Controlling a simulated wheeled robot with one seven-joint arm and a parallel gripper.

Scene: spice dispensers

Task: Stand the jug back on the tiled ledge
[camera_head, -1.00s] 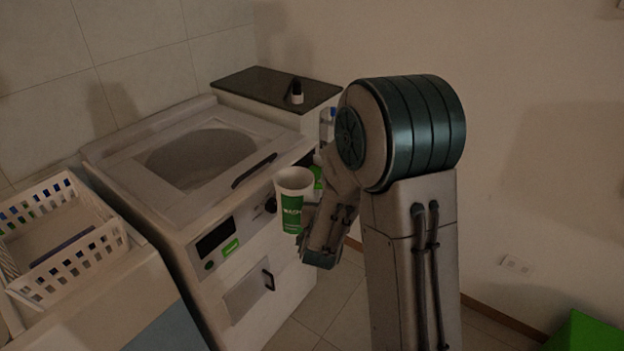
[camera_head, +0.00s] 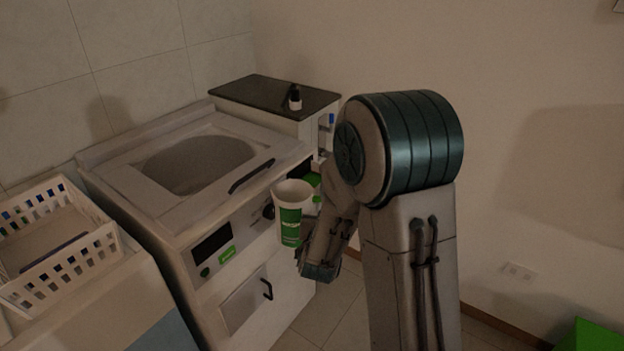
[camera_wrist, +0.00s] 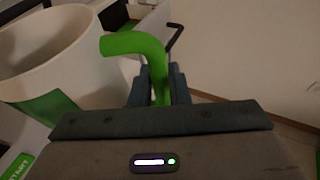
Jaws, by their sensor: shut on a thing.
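The jug (camera_head: 292,217) is a white cup with a green label and a green handle. My gripper (camera_wrist: 160,90) is shut on the jug's green handle (camera_wrist: 136,44) in the wrist view. The jug's open white rim and wall (camera_wrist: 45,50) fill the left of that view. In the head view the jug is held upright or nearly so, in the air in front of the white washing machine. My arm partly hides the gripper there. I cannot make out a tiled ledge for certain; a dark-topped counter (camera_head: 262,91) stands behind the machine.
The washing machine (camera_head: 140,190) has a round lid and a front handle. A small dark bottle (camera_head: 295,98) stands on the dark counter. A white basket (camera_head: 70,270) sits at the left. A green box (camera_head: 590,335) is at the lower right. Open floor lies in front of the machine.

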